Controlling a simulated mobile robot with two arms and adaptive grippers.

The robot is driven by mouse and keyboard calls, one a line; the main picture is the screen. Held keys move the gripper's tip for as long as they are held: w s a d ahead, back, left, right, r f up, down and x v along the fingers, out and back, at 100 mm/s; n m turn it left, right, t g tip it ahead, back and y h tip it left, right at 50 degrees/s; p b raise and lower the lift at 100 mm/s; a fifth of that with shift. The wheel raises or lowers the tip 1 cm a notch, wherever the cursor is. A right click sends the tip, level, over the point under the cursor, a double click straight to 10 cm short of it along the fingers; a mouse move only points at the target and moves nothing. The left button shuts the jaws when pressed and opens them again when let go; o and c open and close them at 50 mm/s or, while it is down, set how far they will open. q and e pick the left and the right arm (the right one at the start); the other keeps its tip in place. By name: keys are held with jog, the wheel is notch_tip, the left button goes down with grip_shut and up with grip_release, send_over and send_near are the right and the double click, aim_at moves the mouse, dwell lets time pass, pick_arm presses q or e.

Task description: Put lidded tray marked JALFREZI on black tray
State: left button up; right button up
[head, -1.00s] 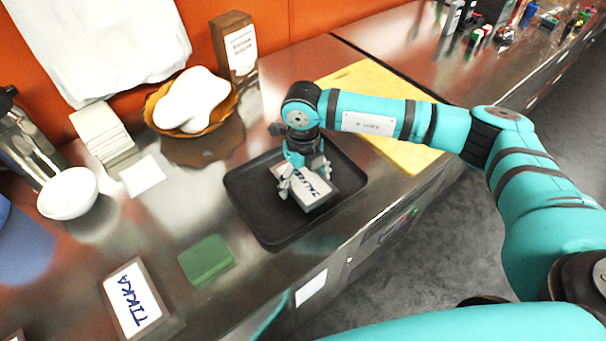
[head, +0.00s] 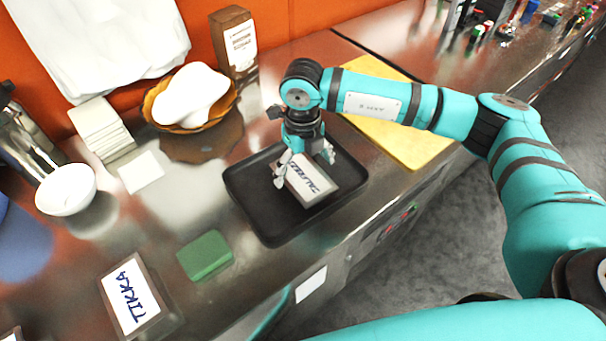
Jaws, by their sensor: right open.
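The lidded tray marked JALFREZI (head: 312,184) lies on the black tray (head: 262,218), its white label facing up, the lettering partly legible. It sits inside the black tray's rim, toward the middle and right. My right gripper (head: 303,168) is open just above the far edge of the lidded tray, with its fingers spread to either side. Whether a finger still touches the lidded tray I cannot tell. My left gripper is not in the head view.
A tray labelled TIKKA (head: 133,297) and a green block (head: 205,256) are at front left. A yellow board (head: 395,135) is right of the black tray. A bread basket (head: 160,122), a brown carton (head: 234,45) and a white bowl (head: 66,189) stand behind and left.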

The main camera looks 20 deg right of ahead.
aim_at(303, 175)
notch_tip(303, 175, up, 9)
jog(key=b, duration=0.1)
jog(key=shift+b, duration=0.4)
dwell(1.2)
